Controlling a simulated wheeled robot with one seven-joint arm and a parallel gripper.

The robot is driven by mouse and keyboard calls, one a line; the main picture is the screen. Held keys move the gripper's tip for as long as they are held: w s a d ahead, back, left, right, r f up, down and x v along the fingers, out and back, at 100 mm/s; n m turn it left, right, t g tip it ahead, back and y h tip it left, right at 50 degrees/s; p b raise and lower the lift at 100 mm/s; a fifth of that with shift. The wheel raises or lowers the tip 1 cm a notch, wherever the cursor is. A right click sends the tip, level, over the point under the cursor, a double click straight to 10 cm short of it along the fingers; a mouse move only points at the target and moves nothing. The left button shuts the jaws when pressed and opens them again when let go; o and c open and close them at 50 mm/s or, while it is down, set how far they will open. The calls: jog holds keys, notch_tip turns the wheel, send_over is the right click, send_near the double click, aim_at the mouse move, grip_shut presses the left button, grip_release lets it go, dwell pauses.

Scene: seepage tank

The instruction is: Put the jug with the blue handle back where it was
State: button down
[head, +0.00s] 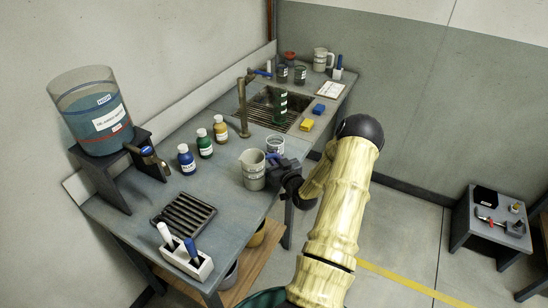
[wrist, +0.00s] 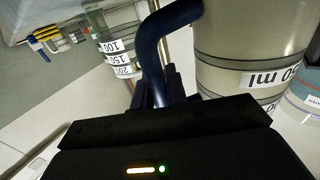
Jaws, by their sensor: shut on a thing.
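The grey jug (head: 252,172) with a white label is over the front part of the bench, upright or nearly so. I cannot tell whether its base touches the bench. My gripper (head: 279,167) is at its right side. In the wrist view, my gripper (wrist: 152,88) is shut on the jug's dark blue handle (wrist: 178,25). The jug's grey body (wrist: 245,45) fills the right of that view. Its handle is mostly hidden in the head view.
A clear beaker (head: 275,145) stands close behind the jug. Blue (head: 186,160), green (head: 204,144) and amber (head: 221,130) bottles stand to its left. A black rack (head: 183,215) lies front left. The tank (head: 90,125) is far left. A grated sink (head: 262,112) and tap (head: 243,105) are behind.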

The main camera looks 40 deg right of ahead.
jog(key=shift+f, duration=0.2)
jog(key=c, duration=1.4)
grip_release()
jog(key=shift+r, duration=0.1)
jog(key=shift+w, duration=0.1)
jog(key=shift+r, duration=0.2)
jog(key=shift+s+a+f, duration=0.1)
jog(key=shift+s+f, duration=0.05)
jog(key=shift+s, duration=0.2)
jog(key=s+a+b, duration=0.2)
jog(key=s+b, duration=0.1)
jog(key=s, duration=0.8)
